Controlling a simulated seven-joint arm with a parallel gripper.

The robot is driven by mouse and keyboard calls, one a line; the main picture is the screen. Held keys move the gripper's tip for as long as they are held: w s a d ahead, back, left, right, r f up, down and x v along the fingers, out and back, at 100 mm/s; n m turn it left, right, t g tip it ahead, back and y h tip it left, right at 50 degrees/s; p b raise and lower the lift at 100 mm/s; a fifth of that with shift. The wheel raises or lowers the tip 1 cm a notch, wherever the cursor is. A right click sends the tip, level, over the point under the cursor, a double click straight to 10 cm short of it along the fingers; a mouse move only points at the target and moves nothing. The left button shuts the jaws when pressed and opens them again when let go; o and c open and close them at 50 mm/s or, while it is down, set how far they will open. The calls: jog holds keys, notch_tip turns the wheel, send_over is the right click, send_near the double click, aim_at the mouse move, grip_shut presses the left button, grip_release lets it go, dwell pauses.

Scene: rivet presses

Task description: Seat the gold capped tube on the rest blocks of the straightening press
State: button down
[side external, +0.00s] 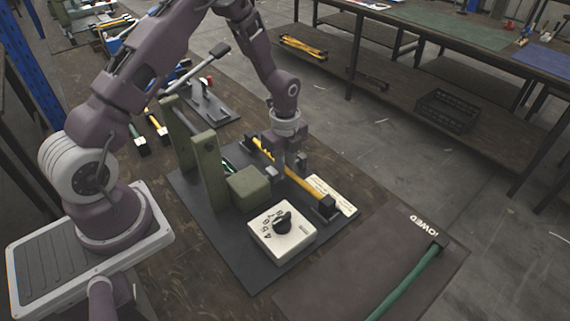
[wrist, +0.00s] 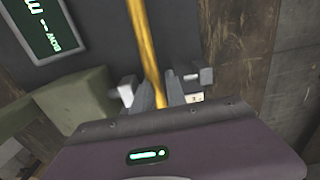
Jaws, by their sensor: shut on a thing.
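The gold tube (side external: 300,184) lies slantwise over the dark base plate of the straightening press (side external: 211,172), with a dark cap at its near right end. My gripper (side external: 281,168) is shut on the tube, beside the olive press block (side external: 248,188). In the wrist view the tube (wrist: 149,40) runs up between my fingers (wrist: 160,95) and out of the top edge. A black block (side external: 325,208) is at the tube's near end; I cannot tell whether the tube touches it.
A white dial box (side external: 281,233) stands in front of the press. A green tube (side external: 408,280) lies on the dark mat (side external: 345,270) at right. A display (wrist: 42,38) shows in the wrist view. Other tubes (side external: 150,128) and a lever tool (side external: 207,105) lie behind.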

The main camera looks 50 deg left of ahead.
jog(key=shift+f, duration=0.15)
jog(key=c, duration=1.3)
grip_release()
jog(key=s+d+r+n+t, duration=0.1)
jog(key=s+r+n, duration=0.2)
jog(key=r, duration=0.8)
jog(key=s+d+r+n+t, duration=0.1)
jog(key=s+d+r+n, duration=0.15)
jog(key=r, duration=0.95)
jog(key=s+d+r+n+t, duration=0.1)
jog(key=s+r+n, duration=0.1)
jog(key=s+n, duration=0.2)
jog(key=s+d+r+n+t, duration=0.1)
jog(key=s+r+n, duration=0.2)
jog(key=s, duration=0.6)
jog(key=s+d+r+n+t, duration=0.1)
jog(key=s+d+r+n, duration=0.1)
jog(key=s+n, duration=0.3)
jog(key=shift+s+d+r+n+t, duration=0.1)
jog(key=shift+s+r+n+t, duration=0.2)
jog(key=shift+s+r, duration=0.55)
